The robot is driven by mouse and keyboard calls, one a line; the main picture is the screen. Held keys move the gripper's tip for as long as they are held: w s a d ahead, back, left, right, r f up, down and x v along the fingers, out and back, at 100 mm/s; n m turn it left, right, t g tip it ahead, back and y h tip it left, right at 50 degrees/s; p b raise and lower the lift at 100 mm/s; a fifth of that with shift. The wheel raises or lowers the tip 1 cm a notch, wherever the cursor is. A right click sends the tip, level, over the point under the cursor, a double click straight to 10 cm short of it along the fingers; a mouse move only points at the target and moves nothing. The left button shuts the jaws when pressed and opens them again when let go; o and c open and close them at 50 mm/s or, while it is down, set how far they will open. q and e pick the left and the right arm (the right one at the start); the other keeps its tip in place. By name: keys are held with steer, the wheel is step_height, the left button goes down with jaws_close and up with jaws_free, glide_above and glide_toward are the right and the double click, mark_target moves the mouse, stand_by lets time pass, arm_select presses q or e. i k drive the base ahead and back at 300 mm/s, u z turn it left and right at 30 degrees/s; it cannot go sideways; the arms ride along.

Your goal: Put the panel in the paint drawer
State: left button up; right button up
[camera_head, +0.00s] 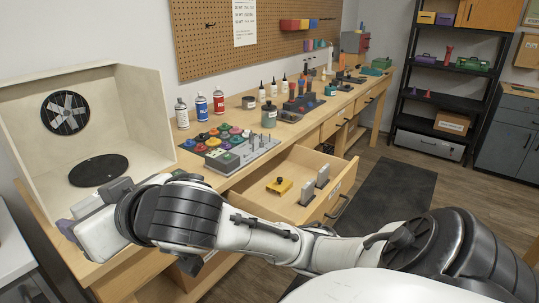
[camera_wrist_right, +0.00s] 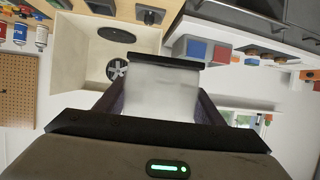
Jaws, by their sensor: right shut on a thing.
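My right gripper (camera_head: 76,217) is at the left of the head view, low in front of the pale open-fronted booth. In the right wrist view its two dark fingers (camera_wrist_right: 160,95) are shut on a pale, whitish-grey panel (camera_wrist_right: 160,88) with a dark bar along its far edge. I cannot clearly make out the panel in the head view. An open wooden drawer (camera_head: 258,200) stands out from the bench, right of the gripper, beyond my forearm. My left gripper is not in view.
The booth (camera_head: 137,101) holds a black round turntable (camera_head: 98,170) and a fan. A black shelf (camera_head: 441,81) and dark mat (camera_head: 385,195) are farther right.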

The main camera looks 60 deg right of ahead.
mark_target(302, 176)
steer(key=k, duration=0.5)
steer(key=z, duration=1.8)
steer(key=i, duration=1.7)
steer(key=u, duration=0.85)
